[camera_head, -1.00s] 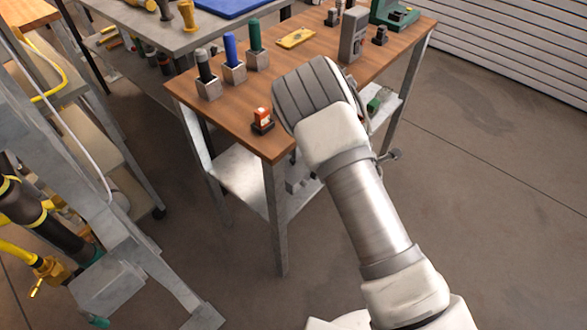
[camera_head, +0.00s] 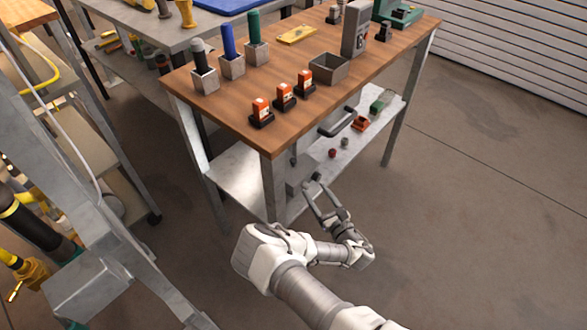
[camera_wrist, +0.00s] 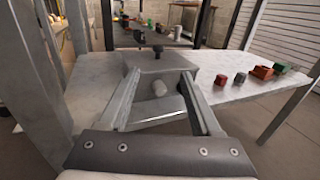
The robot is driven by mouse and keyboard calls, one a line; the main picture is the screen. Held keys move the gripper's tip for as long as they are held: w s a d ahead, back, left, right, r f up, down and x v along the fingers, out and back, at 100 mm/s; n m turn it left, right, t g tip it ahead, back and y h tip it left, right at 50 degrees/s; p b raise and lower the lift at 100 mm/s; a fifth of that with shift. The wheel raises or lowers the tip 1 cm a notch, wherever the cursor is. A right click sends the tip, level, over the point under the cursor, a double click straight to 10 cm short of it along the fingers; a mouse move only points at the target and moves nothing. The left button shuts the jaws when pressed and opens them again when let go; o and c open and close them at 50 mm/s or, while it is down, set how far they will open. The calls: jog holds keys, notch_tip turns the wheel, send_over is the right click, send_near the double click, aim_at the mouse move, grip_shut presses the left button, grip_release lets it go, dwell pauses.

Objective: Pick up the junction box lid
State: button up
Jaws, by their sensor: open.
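A grey metal box (camera_wrist: 160,62), which looks like the junction box, sits on the lower shelf of the wooden-topped table. It also shows in the head view (camera_head: 299,172), partly hidden by the table leg and my gripper. I cannot clearly make out its lid as a separate piece. My gripper (camera_wrist: 160,82) is open and empty, its two fingers reaching toward the front of the box. In the head view my gripper (camera_head: 312,181) is low, at the front edge of the lower shelf. I cannot tell whether the fingers touch the box.
The table top (camera_head: 235,105) above carries red-and-black switches, pen holders and an open grey bin (camera_head: 328,68). Table legs stand close by. The floor at right is clear.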

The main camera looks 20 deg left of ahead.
aim_at(295, 163)
jog(key=b+x, duration=0.2)
jog(key=x, duration=0.7)
jog(key=shift+w+a, duration=0.25)
jog(key=shift+b+x, duration=1.1)
jog(key=shift+x, duration=1.75)
jog(key=shift+s+a+r, duration=0.1)
jog(key=shift+s+a, duration=0.05)
jog(key=shift+s, duration=0.05)
grip_shut()
